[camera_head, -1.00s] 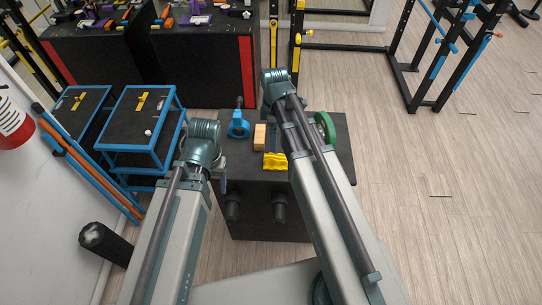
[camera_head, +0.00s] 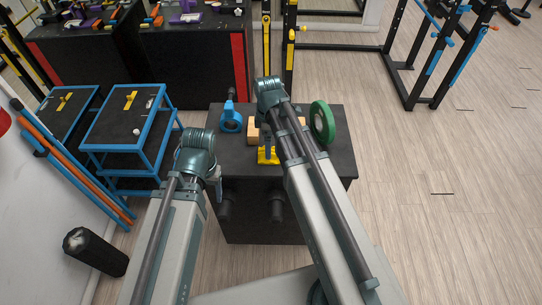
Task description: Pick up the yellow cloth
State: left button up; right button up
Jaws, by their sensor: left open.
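The yellow cloth (camera_head: 267,156) lies on the top of a black box (camera_head: 236,158), near its front edge. My right arm covers part of it, so its full shape is hidden. My left gripper (camera_head: 218,188) is small in the picture, pointing down beside the front left of the box. It is open, with nothing seen in it, and stands to the left of the cloth, apart from it.
On the box stand a blue ring-shaped piece (camera_head: 231,120), a wooden block (camera_head: 252,131) and a green disc (camera_head: 322,122). A blue-framed stand (camera_head: 128,130) is at the left. A black cylinder (camera_head: 95,250) lies at lower left.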

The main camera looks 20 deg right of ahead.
aim_at(261, 156)
jog(key=shift+w+d+f+b, duration=0.1)
jog(key=shift+w+f+b, duration=0.05)
jog(key=shift+f+b, duration=2.5)
jog(key=c, duration=1.1)
jog(key=shift+r, duration=0.1)
